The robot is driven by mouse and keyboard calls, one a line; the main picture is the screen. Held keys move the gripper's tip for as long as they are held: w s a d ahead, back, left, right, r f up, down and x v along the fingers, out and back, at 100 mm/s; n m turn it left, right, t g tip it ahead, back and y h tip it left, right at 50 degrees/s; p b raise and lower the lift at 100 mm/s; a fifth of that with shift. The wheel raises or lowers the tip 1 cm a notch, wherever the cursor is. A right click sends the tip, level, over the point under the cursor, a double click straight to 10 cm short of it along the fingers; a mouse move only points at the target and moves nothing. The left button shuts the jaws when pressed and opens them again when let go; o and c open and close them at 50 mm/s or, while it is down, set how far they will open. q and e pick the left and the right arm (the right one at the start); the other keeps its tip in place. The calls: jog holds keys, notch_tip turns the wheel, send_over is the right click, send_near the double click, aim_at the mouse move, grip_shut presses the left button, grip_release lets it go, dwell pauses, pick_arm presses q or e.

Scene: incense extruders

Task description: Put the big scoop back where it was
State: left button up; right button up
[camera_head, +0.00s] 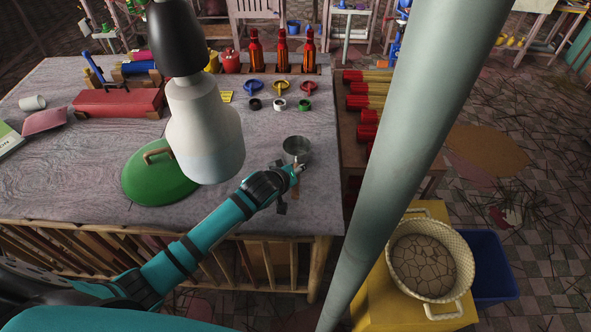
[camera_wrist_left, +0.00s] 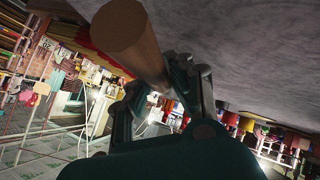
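The big scoop (camera_head: 296,149) shows as a round grey metal cup near the right edge of the table. My left gripper (camera_head: 291,175) is just in front of the cup, low over the tabletop. In the left wrist view, a thick round wooden handle (camera_wrist_left: 128,40) lies between the fingers of my left gripper (camera_wrist_left: 155,92), which look shut on it. The cup is out of sight in that view. Whether the cup touches the table is hard to tell. My right gripper is not in view.
A green lid (camera_head: 152,187) lies left of my left arm. Three bottles (camera_head: 282,50) and small coloured parts (camera_head: 280,88) stand behind. A white-and-black hanging form (camera_head: 205,130) and a slanted pale pole (camera_head: 420,130) block views. A woven basket (camera_head: 424,286) stands right on a yellow box.

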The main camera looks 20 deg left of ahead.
pick_arm(q)
jog(key=o, duration=0.4)
jog(key=shift+o, duration=0.3)
jog(key=shift+s+r, duration=0.1)
jog(key=shift+r, duration=0.05)
jog(key=v, duration=1.1)
jog(key=shift+s+r+b, duration=0.25)
jog(key=shift+s+b, duration=0.05)
jog(key=shift+b, duration=0.15)
